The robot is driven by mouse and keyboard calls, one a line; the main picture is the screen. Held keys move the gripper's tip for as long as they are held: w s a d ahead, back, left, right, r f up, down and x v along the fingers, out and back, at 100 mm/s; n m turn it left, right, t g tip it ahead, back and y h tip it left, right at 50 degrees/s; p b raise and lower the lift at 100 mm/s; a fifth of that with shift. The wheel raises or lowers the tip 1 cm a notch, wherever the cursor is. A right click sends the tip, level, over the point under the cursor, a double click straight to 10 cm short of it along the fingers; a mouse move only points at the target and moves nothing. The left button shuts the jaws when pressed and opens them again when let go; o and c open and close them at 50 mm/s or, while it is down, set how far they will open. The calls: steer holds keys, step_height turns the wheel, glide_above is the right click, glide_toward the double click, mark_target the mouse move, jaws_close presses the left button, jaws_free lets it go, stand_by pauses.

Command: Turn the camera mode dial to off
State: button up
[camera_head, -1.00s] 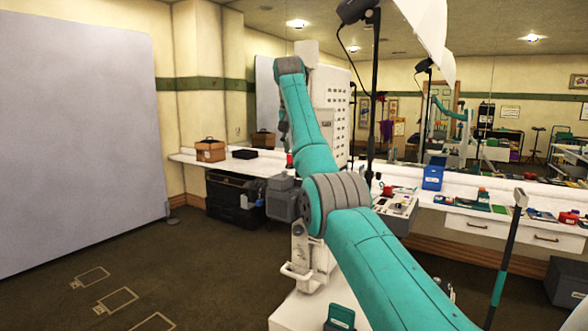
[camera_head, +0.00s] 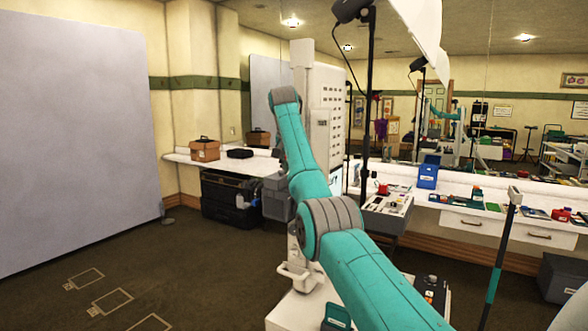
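I cannot make out the camera mode dial in this view. A tall white cabinet (camera_head: 325,125) with rows of small dark marks on its front stands behind my arm; the lower part of it is partly covered by the arm. My teal arm reaches forward from the lower right, up to a raised joint at the centre. My gripper is hidden behind the arm, so neither its fingers nor anything in them shows.
A white counter (camera_head: 183,157) carries a brown box (camera_head: 205,150) and a black case (camera_head: 240,153). A control box (camera_head: 388,212) stands right of my arm, near a black light stand (camera_head: 372,100). A grey panel (camera_head: 75,150) fills the left. Open floor lies in front of it.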

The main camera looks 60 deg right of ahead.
steer(key=shift+d+f, duration=0.1)
steer(key=shift+f, duration=0.05)
jaws_close()
stand_by(0.4)
